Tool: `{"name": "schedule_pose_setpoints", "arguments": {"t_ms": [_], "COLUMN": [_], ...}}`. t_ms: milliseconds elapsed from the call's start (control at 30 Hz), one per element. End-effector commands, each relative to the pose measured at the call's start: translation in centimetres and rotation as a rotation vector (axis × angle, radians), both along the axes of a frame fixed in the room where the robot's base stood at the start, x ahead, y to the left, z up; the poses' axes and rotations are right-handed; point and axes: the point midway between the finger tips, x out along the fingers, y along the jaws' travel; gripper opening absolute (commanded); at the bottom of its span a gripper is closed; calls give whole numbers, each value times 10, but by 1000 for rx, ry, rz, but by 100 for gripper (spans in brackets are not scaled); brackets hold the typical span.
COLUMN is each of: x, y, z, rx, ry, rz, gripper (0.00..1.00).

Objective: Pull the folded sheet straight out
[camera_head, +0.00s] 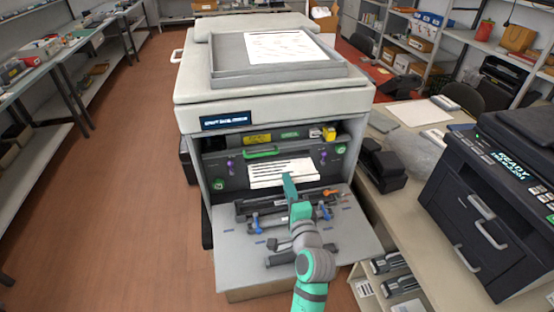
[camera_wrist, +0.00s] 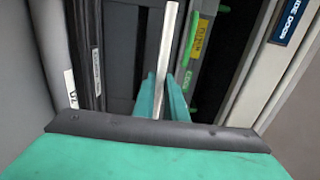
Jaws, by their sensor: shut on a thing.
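The folded sheet (camera_head: 282,170) is white with dark printed lines. It shows in the open front bay of the large printer (camera_head: 262,112), in front of the dark inner panel. My gripper (camera_head: 289,180) reaches in over the lowered front door and is shut on the sheet's near edge. In the wrist view the sheet (camera_wrist: 168,45) is a thin pale strip seen edge-on, running down between the green fingers (camera_wrist: 163,98) of my gripper. I cannot tell how much of the sheet is still inside the printer.
The lowered door (camera_head: 235,262) carries dark rails and blue and orange levers below my arm. A green handle (camera_head: 262,152) is above the sheet. A bench on the right holds a dark printer (camera_head: 490,195). The floor (camera_head: 110,190) at left is clear.

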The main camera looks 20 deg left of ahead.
Motion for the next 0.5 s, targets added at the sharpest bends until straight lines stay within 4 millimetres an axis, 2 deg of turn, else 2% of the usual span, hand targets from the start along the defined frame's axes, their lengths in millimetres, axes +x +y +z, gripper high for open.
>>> {"name": "schedule_pose_setpoints", "arguments": {"t_ms": [500], "x": [-16], "y": [-11], "z": [16], "rx": [0], "ry": [-1], "rz": [0], "gripper": [4]}}
